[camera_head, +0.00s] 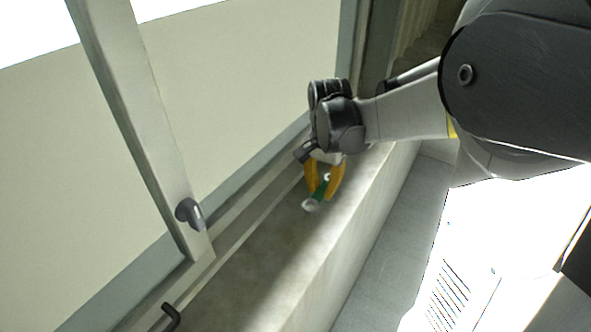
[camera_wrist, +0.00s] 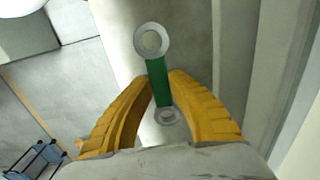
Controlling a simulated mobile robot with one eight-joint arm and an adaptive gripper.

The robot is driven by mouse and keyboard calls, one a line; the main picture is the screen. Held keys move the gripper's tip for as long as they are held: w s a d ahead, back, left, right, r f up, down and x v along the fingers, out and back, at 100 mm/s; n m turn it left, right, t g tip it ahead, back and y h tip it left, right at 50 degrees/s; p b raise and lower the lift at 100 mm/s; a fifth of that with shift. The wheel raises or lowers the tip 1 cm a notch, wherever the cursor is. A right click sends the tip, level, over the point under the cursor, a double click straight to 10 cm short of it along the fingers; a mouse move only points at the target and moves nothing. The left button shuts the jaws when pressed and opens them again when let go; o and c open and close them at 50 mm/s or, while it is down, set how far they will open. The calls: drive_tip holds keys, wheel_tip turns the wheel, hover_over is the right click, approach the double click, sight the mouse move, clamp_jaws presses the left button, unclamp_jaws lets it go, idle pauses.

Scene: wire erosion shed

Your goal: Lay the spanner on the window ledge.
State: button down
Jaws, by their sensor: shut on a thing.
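The spanner (camera_wrist: 158,83) has a green handle and a pale ring at each end. My gripper (camera_wrist: 160,84) has its yellow fingers shut on the green handle in the wrist view. In the head view my gripper (camera_head: 323,187) is over the window ledge (camera_head: 262,259), with the spanner's pale ring end (camera_head: 311,205) showing below the fingers. The ledge is a long grey concrete sill under the window. The spanner is over the ledge or at its surface; I cannot tell whether it touches.
The window frame (camera_head: 150,130) with a dark handle (camera_head: 190,213) runs along the ledge's left side. A dark hook-shaped handle (camera_head: 171,317) is near the bottom. The ledge is bare toward the bottom of the head view. A blue frame-like object (camera_wrist: 38,160) stands on the floor.

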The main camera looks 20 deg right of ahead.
sight(319, 201)
drive_tip(key=shift+w+a+f, duration=0.15)
drive_tip(key=shift+w+f, duration=0.05)
wheel_tip(319, 201, down, 4)
drive_tip(key=shift+r, duration=0.1)
drive_tip(key=shift+f, duration=0.25)
drive_tip(key=c, duration=1.4)
unclamp_jaws()
drive_tip(key=shift+o, duration=0.2)
drive_tip(key=shift+r, duration=0.1)
